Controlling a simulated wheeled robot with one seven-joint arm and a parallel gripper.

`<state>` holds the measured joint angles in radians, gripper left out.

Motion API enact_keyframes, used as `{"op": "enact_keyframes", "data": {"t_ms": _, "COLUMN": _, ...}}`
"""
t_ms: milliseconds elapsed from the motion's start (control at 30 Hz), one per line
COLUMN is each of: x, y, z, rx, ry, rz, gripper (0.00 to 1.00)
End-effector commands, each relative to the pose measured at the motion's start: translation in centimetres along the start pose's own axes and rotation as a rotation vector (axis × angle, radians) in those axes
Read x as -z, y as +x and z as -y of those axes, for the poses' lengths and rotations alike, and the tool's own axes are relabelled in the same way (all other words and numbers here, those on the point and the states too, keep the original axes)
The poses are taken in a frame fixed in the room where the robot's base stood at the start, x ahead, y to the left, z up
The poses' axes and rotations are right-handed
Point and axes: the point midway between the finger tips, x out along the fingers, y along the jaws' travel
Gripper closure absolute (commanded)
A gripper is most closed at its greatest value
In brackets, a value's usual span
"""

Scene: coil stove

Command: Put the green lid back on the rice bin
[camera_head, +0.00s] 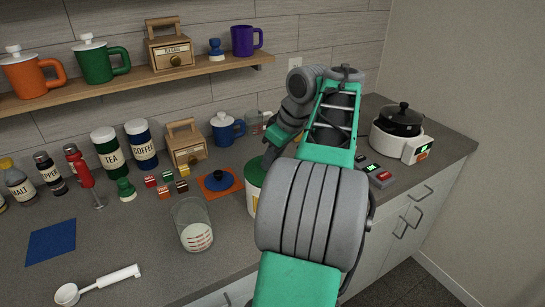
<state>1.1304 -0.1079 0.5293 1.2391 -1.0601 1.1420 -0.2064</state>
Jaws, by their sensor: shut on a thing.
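The rice bin (253,200) is a white cylinder on the counter, partly hidden behind my arm, with no label showing. The green lid (256,171) shows as a green disc at its top, its right side hidden by my arm. My gripper (268,158) reaches down from behind my arm to the lid and is shut on it. The fingertips are small, dark and partly hidden. I cannot tell whether the lid rests fully on the rim or sits slightly above it.
A blue lid (222,180) lies on an orange mat (208,190) left of the bin. A measuring cup (193,224) stands in front-left. Small blocks (165,192), a wooden box (186,148) and a blue mug (226,130) stand behind. A cooker (400,135) is at right.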

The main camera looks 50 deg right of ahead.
Motion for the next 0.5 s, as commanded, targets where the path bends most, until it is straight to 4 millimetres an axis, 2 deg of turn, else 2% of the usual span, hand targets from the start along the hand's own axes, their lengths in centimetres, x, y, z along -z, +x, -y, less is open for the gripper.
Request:
{"op": "enact_keyframes", "data": {"t_ms": 133, "x": 0.01, "y": -0.01, "z": 0.0, "rx": 0.0, "ry": -0.001, "rz": 0.0, "gripper": 1.0}}
{"op": "enact_keyframes", "data": {"t_ms": 167, "x": 0.01, "y": -0.01, "z": 0.0, "rx": 0.0, "ry": 0.0, "rz": 0.0, "gripper": 0.7}}
{"op": "enact_keyframes", "data": {"t_ms": 400, "x": 0.01, "y": -0.01, "z": 0.0, "rx": 0.0, "ry": -0.001, "rz": 0.0, "gripper": 0.5}}
{"op": "enact_keyframes", "data": {"t_ms": 500, "x": 0.01, "y": -0.01, "z": -0.01, "rx": 0.0, "ry": 0.0, "rz": 0.0, "gripper": 0.45}}
